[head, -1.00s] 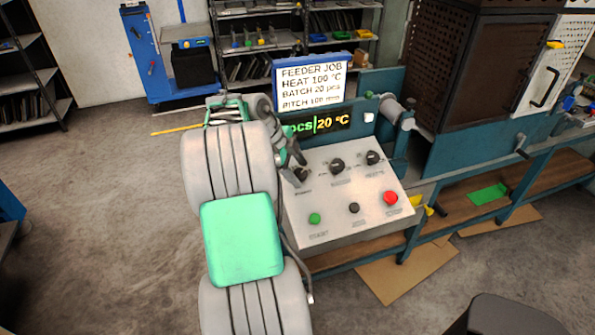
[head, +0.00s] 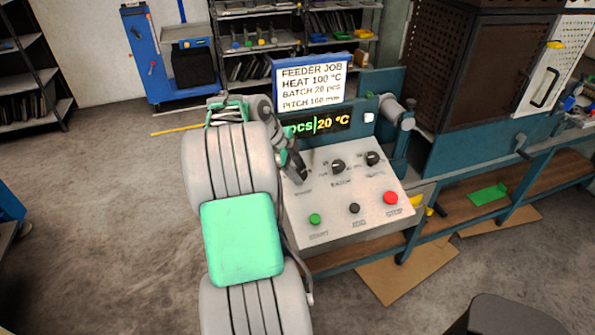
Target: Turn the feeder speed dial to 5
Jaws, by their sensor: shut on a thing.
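The sloped grey control panel (head: 335,215) carries three black dials along its top row. My gripper (head: 301,177) points down onto the leftmost dial at the panel's upper left and is shut on it. The gripper and wrist hide nearly all of this dial, so its pointer and scale cannot be read. The label below it is too small to read. The middle dial (head: 338,167) and the right dial (head: 372,158) are apart from the gripper.
A green button (head: 315,218), a black button (head: 354,208) and a red button (head: 390,198) sit lower on the panel. Behind it, a display (head: 330,123) reads "pcs" and "20 °C", partly hidden by my arm. A job sign (head: 311,83) stands above.

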